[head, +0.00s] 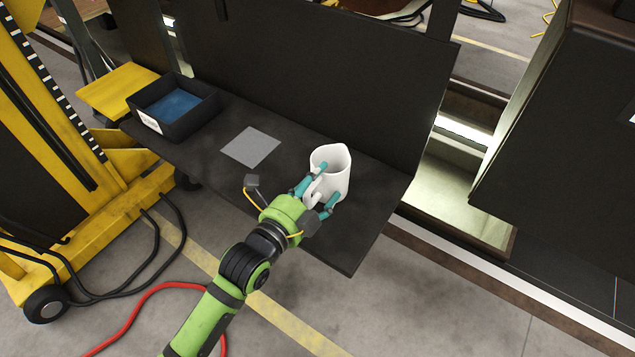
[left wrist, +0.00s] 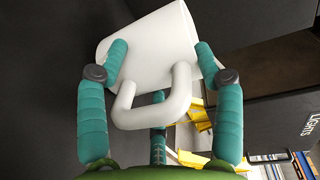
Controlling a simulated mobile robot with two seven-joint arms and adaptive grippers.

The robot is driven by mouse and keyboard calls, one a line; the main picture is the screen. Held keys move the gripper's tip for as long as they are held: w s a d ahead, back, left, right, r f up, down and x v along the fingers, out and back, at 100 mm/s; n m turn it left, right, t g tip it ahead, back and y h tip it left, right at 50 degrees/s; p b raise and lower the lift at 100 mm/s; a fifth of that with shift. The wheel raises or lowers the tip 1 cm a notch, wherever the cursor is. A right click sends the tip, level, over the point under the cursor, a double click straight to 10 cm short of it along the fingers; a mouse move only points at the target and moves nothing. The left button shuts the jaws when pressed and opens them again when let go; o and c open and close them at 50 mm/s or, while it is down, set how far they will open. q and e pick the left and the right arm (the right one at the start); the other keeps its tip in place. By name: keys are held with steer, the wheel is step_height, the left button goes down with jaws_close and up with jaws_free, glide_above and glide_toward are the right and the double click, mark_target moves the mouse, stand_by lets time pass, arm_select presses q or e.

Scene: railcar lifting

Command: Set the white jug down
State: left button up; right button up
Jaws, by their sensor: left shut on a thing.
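The white jug (head: 333,172) is at the right part of the dark table in the head view, upright with its open top showing. My left gripper (head: 318,187) is shut on the jug from its handle side, with teal fingers around the handle area. In the left wrist view the jug (left wrist: 150,50) fills the upper middle, and its handle (left wrist: 155,112) points toward the palm between the fingers of the gripper (left wrist: 155,75). I cannot tell whether the jug's base touches the table. A grey square (head: 250,147) lies flat on the table left of the jug. My right gripper is not in view.
The dark table (head: 270,190) has a tall back panel (head: 300,70) behind the jug. A black bin (head: 176,106) with blue contents stands at the table's left end. A yellow lift (head: 60,180) stands at the left. The table around the grey square is clear.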

arm_select(q)
steer(key=shift+f, duration=0.15)
steer(key=shift+f, duration=0.1)
steer(key=shift+f, duration=0.1)
steer(key=o, duration=1.3)
steer(key=shift+o, duration=0.2)
